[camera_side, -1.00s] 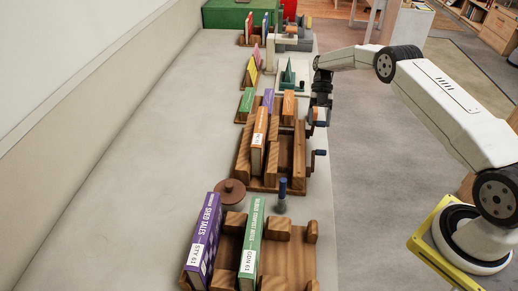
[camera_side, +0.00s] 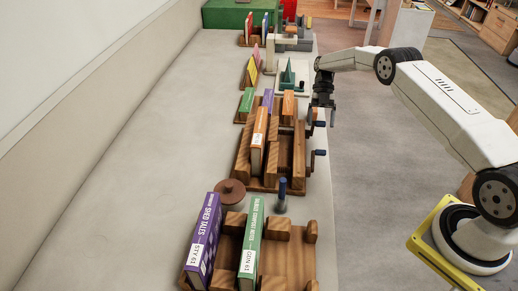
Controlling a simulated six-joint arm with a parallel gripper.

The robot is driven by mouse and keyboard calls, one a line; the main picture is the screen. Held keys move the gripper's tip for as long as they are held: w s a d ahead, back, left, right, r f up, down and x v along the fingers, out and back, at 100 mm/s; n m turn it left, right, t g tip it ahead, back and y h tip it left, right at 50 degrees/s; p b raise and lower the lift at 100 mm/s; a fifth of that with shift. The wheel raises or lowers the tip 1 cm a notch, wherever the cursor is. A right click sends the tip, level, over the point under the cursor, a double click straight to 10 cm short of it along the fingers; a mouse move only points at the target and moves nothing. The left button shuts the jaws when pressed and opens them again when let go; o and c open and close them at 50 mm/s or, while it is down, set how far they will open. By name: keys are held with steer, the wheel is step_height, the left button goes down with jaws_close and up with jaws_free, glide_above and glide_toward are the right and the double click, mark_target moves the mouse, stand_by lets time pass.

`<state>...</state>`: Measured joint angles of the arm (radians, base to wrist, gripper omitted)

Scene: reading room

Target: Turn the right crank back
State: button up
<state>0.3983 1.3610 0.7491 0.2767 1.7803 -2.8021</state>
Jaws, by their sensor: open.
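A wooden book press (camera_side: 270,184) stands on the bench, with an orange book (camera_side: 259,138) upright in it. Two cranks with dark blue handles stick out at the bench's right edge: a far one (camera_side: 320,124) and a near one (camera_side: 320,153). I cannot tell for certain which is the right crank. My gripper (camera_side: 318,108) points down just above the far crank's handle, with its jaws open and empty. It appears slightly apart from the handle. The fingers are small and dark here.
Nearer, another wooden rack (camera_side: 290,262) holds purple and green books. A brown-lidded pot (camera_side: 231,192) and a blue-topped post (camera_side: 282,190) stand between. Further racks and a green box (camera_side: 240,13) line the bench.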

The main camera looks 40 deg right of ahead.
steer(key=shift+w+d+r, duration=0.1)
steer(key=shift+w+r, duration=0.1)
steer(key=shift+w, duration=0.05)
step_height(320, 180, up, 9)
steer(key=w+d, duration=0.1)
steer(key=shift+d, duration=0.15)
stand_by(0.8)
steer(key=shift+f, duration=0.1)
steer(key=c, duration=1.1)
steer(key=shift+w+a+t+h, duration=0.1)
steer(key=shift+a+t+h, duration=0.1)
steer(key=shift+t+h, duration=0.1)
jaws_close()
steer(key=a+h, duration=0.1)
steer(key=s+a+t+h, duration=0.1)
steer(key=a+t, duration=0.1)
steer(key=shift+s+m+h, duration=0.25)
steer(key=shift+m+h, duration=0.05)
steer(key=shift+h, duration=0.1)
steer(key=shift+s+a+r+t+h, duration=0.1)
steer(key=shift+s+a+t+h, duration=0.4)
steer(key=shift+s, duration=0.3)
steer(key=shift+s+a+r+t+h, duration=0.1)
steer(key=shift+s+a+t+h, duration=0.25)
steer(key=shift+s+t, duration=0.4)
steer(key=shift+s+a+t+h, duration=0.45)
steer(key=shift+s, duration=0.4)
